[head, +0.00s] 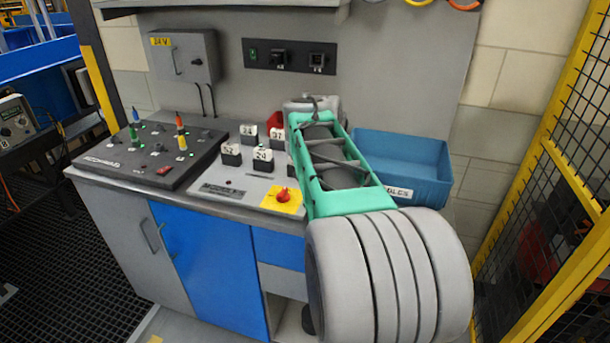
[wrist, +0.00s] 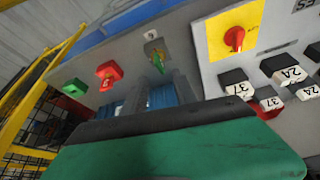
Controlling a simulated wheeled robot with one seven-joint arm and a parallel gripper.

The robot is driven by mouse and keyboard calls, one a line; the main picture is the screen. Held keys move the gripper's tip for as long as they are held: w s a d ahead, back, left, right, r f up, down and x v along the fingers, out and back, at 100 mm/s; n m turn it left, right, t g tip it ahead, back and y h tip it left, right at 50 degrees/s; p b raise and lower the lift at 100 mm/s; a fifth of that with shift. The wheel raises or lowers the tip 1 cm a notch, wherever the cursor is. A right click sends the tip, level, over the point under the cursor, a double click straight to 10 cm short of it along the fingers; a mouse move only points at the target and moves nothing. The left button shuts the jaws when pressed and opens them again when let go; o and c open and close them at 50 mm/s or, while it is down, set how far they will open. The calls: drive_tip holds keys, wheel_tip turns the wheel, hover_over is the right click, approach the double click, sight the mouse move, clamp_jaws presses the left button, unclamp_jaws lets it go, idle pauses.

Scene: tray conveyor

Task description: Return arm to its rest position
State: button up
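My gripper (wrist: 152,95) shows in the wrist view as grey finger shapes beyond a dark and green wrist part. The gap between the fingertips is unclear, and I see no object clearly held. In the head view my green and grey arm reaches over the right part of the workbench (head: 235,208) and hides the gripper. In the wrist view the fingers overlap the panel near a grey switch (wrist: 155,50) with a green key, a red switch (wrist: 107,72) and a green one (wrist: 75,88).
A red knob (head: 283,195) on a yellow plate and numbered black-and-white blocks (head: 231,154) stand left of my arm. A dark console (head: 150,150) carries coloured pegs. A blue bin (head: 405,160) stands right of the arm. A yellow-framed fence (head: 560,150) bounds the right side.

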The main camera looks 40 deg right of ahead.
drive_tip(key=s+a+f+n+y, duration=0.2)
drive_tip(key=s+a+f+n, duration=0.4)
drive_tip(key=a+f, duration=0.5)
drive_tip(key=s+a+r+n+y, duration=0.1)
drive_tip(key=a+n, duration=0.2)
drive_tip(key=a, duration=0.6)
drive_tip(key=s+a+r+n+t+y+p, duration=0.1)
drive_tip(key=s+a+r+n, duration=0.1)
drive_tip(key=a, duration=0.6)
drive_tip(key=shift+s+a+r+n, duration=0.25)
drive_tip(key=shift+a+n, duration=0.15)
drive_tip(key=shift+n, duration=0.5)
